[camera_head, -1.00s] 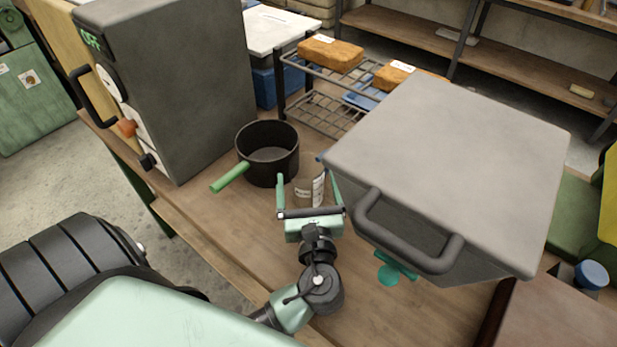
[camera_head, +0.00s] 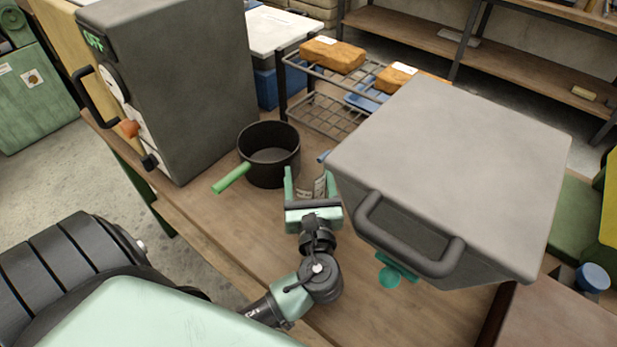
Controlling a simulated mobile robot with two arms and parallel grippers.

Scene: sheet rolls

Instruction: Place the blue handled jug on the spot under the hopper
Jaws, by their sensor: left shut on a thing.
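The jug (camera_head: 319,187) is a small clear vessel with a white label, standing close to the left side of the hopper (camera_head: 455,150). A bit of blue (camera_head: 324,156), perhaps its handle, shows at the hopper's edge. My left gripper (camera_head: 309,180) has a finger on each side of the jug and is shut on it. Whether the jug touches the table is unclear. The hopper is a big grey box with a dark handle and a teal knob (camera_head: 390,277) low in front. The spot under it is hidden. My right gripper is not in view.
A dark pot (camera_head: 268,142) with a green handle stands left of the jug on the wooden table (camera_head: 230,218). A grey cabinet (camera_head: 195,90) stands at the table's left end. A wire rack (camera_head: 322,112) with orange blocks is behind. Bare tabletop lies in front of the pot.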

